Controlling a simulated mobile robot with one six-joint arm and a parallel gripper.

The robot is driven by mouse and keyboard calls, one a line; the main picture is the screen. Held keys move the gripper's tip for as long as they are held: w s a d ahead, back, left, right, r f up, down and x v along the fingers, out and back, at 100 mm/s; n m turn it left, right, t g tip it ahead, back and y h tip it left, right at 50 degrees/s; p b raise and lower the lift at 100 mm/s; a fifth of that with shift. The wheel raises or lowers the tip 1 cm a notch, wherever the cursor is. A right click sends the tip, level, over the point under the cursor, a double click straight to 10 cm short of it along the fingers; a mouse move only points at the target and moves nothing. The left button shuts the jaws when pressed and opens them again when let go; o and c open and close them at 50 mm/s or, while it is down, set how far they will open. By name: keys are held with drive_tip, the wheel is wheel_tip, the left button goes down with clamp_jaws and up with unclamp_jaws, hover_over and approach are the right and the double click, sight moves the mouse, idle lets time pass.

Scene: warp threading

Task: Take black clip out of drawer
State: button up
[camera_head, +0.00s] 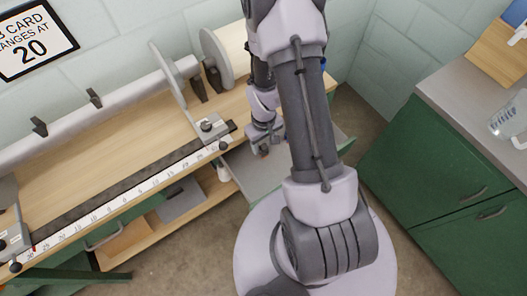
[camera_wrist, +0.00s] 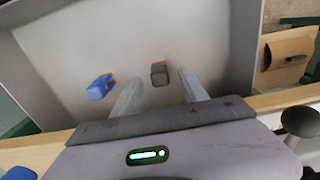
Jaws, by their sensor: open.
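The black clip (camera_wrist: 159,74) lies on the floor of the open drawer (camera_wrist: 70,35) in the wrist view. It is small and dark with an orange tip. My gripper (camera_wrist: 159,88) is open, and the clip shows between its two fingers, near their tips. I cannot tell how far above the clip the fingers are. In the head view my gripper (camera_head: 264,150) is over the open drawer (camera_head: 245,178) beneath the bench, and the clip cannot be made out there.
A blue clip (camera_wrist: 100,87) lies in the drawer left of my fingers. The drawer walls surround this space. The wooden bench (camera_head: 130,135) with a ruler (camera_head: 120,203) stands at the left. A green cabinet (camera_head: 440,170) stands at the right.

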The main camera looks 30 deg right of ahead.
sight(264, 147)
wheel_tip(264, 147, down, 4)
drive_tip(key=shift+r+b, duration=0.1)
drive_tip(key=shift+b, duration=0.6)
drive_tip(key=shift+r, duration=0.1)
clamp_jaws()
